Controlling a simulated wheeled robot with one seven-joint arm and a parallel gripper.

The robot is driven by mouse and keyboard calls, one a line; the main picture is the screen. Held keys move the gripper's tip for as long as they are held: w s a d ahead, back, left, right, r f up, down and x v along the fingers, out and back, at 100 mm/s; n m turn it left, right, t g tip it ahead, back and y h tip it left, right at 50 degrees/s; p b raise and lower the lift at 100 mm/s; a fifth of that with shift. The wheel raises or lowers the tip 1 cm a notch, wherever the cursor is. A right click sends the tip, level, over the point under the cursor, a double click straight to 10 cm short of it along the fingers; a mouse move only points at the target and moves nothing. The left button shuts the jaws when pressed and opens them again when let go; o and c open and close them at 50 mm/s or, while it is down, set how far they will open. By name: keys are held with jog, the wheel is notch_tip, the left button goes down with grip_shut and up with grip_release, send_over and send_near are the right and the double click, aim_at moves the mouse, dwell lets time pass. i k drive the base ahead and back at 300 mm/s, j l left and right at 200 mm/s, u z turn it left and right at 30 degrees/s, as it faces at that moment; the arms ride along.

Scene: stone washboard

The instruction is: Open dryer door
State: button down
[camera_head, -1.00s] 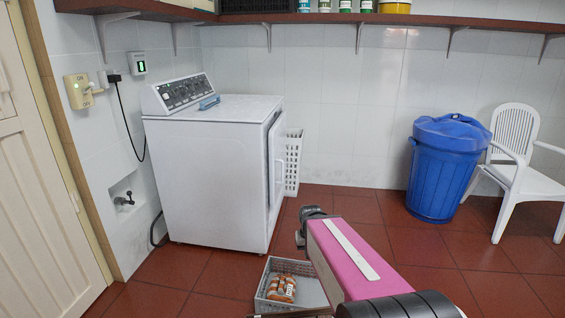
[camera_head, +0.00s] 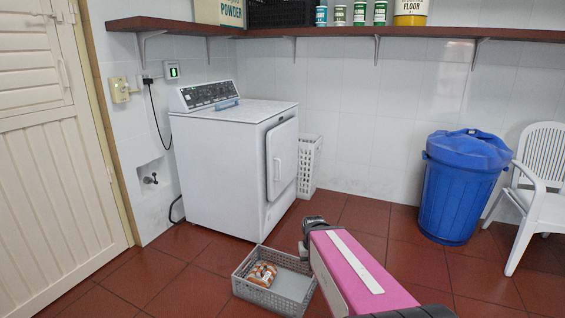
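The white dryer (camera_head: 225,165) stands against the tiled wall, left of centre. Its door (camera_head: 282,158) is on the front face, seen at a steep angle, and looks shut or nearly shut. A pale upright handle (camera_head: 277,168) shows near the door's left edge. My pink arm link reaches up from the bottom, right of centre, with a dark joint at its far end. This joint is on the floor side in front of the dryer, apart from the door. My gripper's fingers do not show.
A grey basket (camera_head: 275,280) with a packet (camera_head: 262,274) sits on the floor before the dryer. A white laundry basket (camera_head: 308,165) stands behind the door side. A blue bin (camera_head: 462,188) and white chair (camera_head: 535,190) stand right. Red floor (camera_head: 375,215) between is clear.

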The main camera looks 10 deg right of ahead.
aim_at(281, 140)
jog(key=i+l+u, duration=0.15)
jog(key=l, duration=0.4)
jog(key=i+l+u, duration=0.15)
jog(key=l, duration=0.35)
jog(key=l+u, duration=0.15)
jog(key=l, duration=0.4)
jog(key=i+l, duration=0.3)
jog(key=l, duration=0.15)
jog(key=j+u, duration=0.05)
